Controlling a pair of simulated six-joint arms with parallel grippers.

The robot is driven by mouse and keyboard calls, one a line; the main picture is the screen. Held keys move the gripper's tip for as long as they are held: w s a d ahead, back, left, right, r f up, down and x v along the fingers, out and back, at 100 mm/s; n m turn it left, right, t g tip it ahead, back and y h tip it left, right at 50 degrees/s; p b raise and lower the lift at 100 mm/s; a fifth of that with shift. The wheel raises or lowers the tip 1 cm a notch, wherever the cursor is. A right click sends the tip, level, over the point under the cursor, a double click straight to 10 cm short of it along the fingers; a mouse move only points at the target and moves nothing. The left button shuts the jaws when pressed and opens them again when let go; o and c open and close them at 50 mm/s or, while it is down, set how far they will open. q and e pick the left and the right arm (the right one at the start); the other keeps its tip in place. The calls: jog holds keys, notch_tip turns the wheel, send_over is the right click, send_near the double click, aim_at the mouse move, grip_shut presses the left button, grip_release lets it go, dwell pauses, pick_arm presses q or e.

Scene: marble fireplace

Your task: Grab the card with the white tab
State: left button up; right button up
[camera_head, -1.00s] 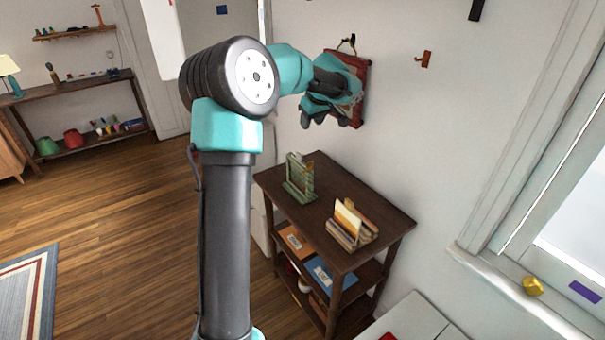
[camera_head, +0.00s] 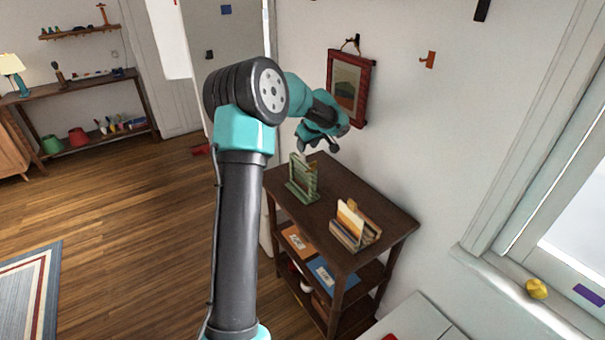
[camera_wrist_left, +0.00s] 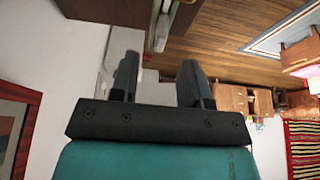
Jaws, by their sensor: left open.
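A dark wooden shelf table (camera_head: 385,213) stands against the wall. A green slotted rack (camera_head: 303,180) stands on its top at the far left, with a small yellowish piece (camera_head: 312,166) at its upper edge. A wooden holder (camera_head: 345,241) nearer the front holds upright cards, among them a cream and orange card (camera_head: 349,217). I cannot make out a white tab on any card. My left gripper (camera_head: 319,149) is open and empty, above and behind the green rack, apart from it. Its spread fingers also show in the left wrist view (camera_wrist_left: 160,68). My right gripper is not in view.
An orange piece (camera_head: 294,238) and a blue piece (camera_head: 319,277) with white labels lie on the middle shelf. A red-framed picture (camera_head: 350,88) hangs just above my left gripper. A window sill (camera_head: 490,270) is at the right. Floor is open at the left.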

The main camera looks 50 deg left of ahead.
pick_arm(q)
jog(key=shift+a+f, duration=0.1)
jog(key=shift+f, duration=0.15)
jog(key=shift+x, duration=2.6)
grip_shut()
